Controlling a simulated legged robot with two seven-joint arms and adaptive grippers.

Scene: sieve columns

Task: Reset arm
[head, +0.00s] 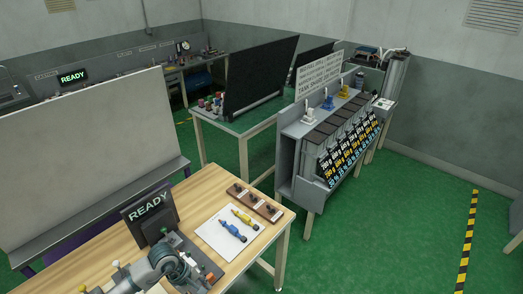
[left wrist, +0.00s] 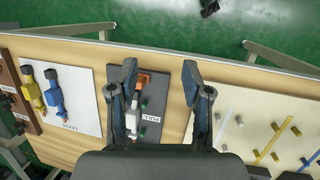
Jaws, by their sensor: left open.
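My left gripper (left wrist: 160,80) is open in the left wrist view, with one dark finger on each side of a dark grey plate marked PULL. An orange and white part (left wrist: 137,82) sits on this plate, beside the left finger and partly hidden by it. Nothing is clearly held between the fingers. In the head view a grey arm link of mine reaches over the wooden table (head: 185,190) from the bottom edge; the fingers cannot be made out there. My right gripper is in neither view.
A blue piece (head: 232,230) and a yellow piece (head: 243,217) lie on a white sheet, beside a brown rack (head: 255,203). A READY screen (head: 150,210) stands on the table. A grey column rack (head: 285,160) stands beyond.

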